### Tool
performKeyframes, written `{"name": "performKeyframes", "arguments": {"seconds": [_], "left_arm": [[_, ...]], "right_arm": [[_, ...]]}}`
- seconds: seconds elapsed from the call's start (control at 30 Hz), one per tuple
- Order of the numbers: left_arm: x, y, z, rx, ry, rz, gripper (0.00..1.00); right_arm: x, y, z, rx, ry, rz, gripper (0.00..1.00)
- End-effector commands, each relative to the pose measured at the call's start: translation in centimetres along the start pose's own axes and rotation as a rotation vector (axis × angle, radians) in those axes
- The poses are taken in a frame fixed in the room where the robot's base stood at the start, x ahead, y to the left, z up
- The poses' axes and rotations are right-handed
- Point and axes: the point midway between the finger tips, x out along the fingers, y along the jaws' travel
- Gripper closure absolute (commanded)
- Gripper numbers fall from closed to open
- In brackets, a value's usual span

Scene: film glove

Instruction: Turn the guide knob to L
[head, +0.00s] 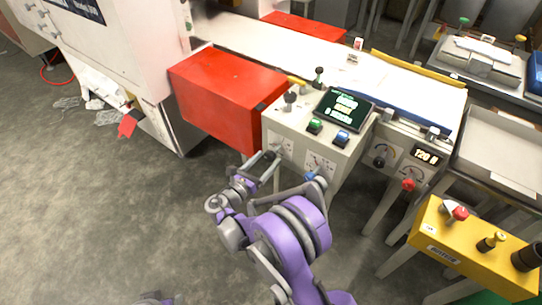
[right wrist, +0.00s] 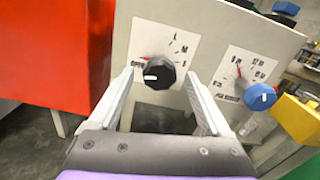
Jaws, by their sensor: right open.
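The black guide knob (right wrist: 158,73) with a white mark sits on a white dial plate in the right wrist view. The plate carries printed letters, M and L among them, and OPEN at its left. A thin red pointer beside the knob leans toward the OPEN side. My right gripper (right wrist: 160,80) is open, one finger on each side of the knob; I cannot tell whether either touches it. In the head view my right gripper (head: 266,162) is at the panel's front, mostly hiding the knob.
A blue knob (right wrist: 260,96) with its own dial is just right. A red box (head: 222,97) adjoins the panel's left. A screen (head: 343,108) and green and blue buttons are on top. A yellow control box (head: 475,250) stands at the right. Floor at left is mostly clear.

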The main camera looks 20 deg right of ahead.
Motion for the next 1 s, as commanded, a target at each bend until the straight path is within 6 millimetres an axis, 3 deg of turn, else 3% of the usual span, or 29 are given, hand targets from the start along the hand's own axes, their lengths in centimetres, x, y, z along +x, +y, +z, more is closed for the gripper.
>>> {"name": "performKeyframes", "arguments": {"seconds": [0.2,0.57,1.0], "left_arm": [[0.4,0.0,0.1,0.000,-0.001,0.000,0.56],[0.4,0.0,0.1,0.000,-0.001,0.000,0.56],[0.4,0.0,0.1,0.000,-0.001,0.000,0.56]], "right_arm": [[2.7,0.0,0.0,0.000,0.000,0.001,0.18],[3.2,0.0,0.0,0.001,0.001,0.001,0.18],[3.2,0.0,0.0,0.001,0.001,0.001,0.96]]}}
